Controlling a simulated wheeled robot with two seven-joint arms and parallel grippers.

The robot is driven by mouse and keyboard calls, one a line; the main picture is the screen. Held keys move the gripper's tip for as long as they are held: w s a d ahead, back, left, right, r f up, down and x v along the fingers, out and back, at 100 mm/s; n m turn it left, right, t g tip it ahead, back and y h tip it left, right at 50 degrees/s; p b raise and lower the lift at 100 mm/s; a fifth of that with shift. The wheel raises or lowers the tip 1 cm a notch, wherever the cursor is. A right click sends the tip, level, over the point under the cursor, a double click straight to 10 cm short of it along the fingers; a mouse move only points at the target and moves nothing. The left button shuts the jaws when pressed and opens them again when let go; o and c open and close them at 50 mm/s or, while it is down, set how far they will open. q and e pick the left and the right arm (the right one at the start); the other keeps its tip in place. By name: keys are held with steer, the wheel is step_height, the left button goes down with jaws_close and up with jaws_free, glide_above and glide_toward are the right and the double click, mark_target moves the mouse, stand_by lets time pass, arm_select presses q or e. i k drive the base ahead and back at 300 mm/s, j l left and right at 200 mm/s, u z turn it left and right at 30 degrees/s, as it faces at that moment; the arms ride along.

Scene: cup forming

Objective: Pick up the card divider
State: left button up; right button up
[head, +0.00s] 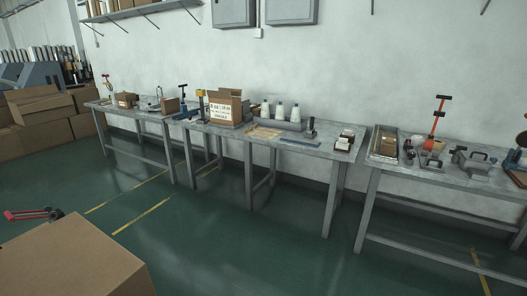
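I cannot pick out the card divider with certainty. Flat tan pieces (263,132) that look like card lie on the middle table (322,151), in front of a row of white cone-shaped items (280,111). An open cardboard box (224,108) with a printed white label stands behind and left of them. Neither of my grippers shows in the head view.
A right table (450,178) holds a shallow tray (383,147), a red-posted tool (437,118) and grey metal parts. A left table (135,110) holds small tools. A large carton (75,262) stands at the near left. The green floor (215,245) between is clear.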

mark_target(246, 104)
steer(key=i+l+z, duration=0.1)
steer(key=i+z, duration=0.2)
steer(key=i, duration=0.4)
steer(key=i+z, duration=0.3)
steer(key=i, duration=0.45)
steer(key=i+j+u, duration=0.1)
steer(key=i+u, duration=0.6)
steer(key=u, duration=0.2)
steer(key=i+l+u, duration=0.1)
steer(key=i+u, duration=0.35)
steer(key=i+j+u, duration=0.15)
steer(key=i+u, duration=0.9)
steer(key=i+z, duration=0.1)
steer(key=i, duration=0.9)
steer(key=i+j+z, duration=0.1)
steer(key=i, duration=0.9)
steer(key=j, duration=0.1)
